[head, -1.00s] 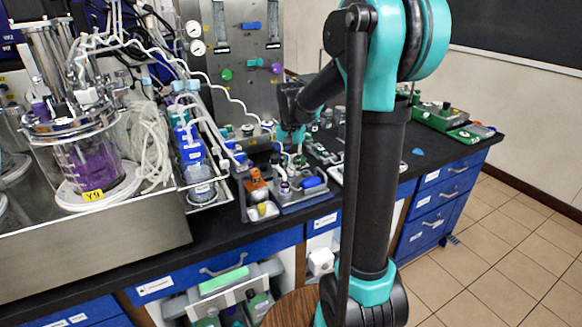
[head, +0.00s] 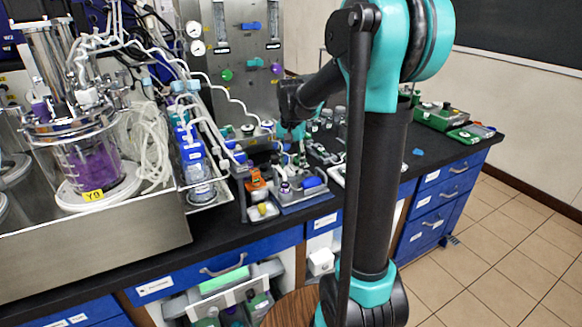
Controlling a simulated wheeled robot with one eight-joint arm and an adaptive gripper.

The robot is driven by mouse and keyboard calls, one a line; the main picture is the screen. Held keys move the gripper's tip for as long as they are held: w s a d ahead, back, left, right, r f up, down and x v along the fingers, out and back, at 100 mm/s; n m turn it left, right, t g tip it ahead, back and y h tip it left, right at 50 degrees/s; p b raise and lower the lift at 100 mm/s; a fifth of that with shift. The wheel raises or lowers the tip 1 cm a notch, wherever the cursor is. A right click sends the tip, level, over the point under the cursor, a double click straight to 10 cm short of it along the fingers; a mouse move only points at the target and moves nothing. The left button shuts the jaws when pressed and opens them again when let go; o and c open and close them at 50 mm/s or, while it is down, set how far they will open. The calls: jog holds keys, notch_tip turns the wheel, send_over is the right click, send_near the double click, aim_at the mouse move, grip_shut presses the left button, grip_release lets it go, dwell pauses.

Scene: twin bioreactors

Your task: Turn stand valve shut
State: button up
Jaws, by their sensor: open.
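My gripper (head: 292,133) hangs at the end of my arm over the back of the bench, small and dark with teal parts. It is open, and I see nothing held in it. Its fingertips are hard to make out against the clutter. Just below and in front of it is a grey tray (head: 308,200) with small fittings and a blue handle-like part (head: 312,182). I cannot tell for sure which part is the stand valve, or whether the gripper touches anything.
An orange-topped unit (head: 257,181) stands left of the grey tray. A glass bioreactor with purple liquid (head: 92,165) and coiled tubing stands at left. Blue-labelled bottles (head: 193,160) stand between. Green-based devices (head: 440,117) are at the far right.

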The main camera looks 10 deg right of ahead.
aim_at(291, 170)
notch_tip(291, 170, up, 11)
dwell(0.4)
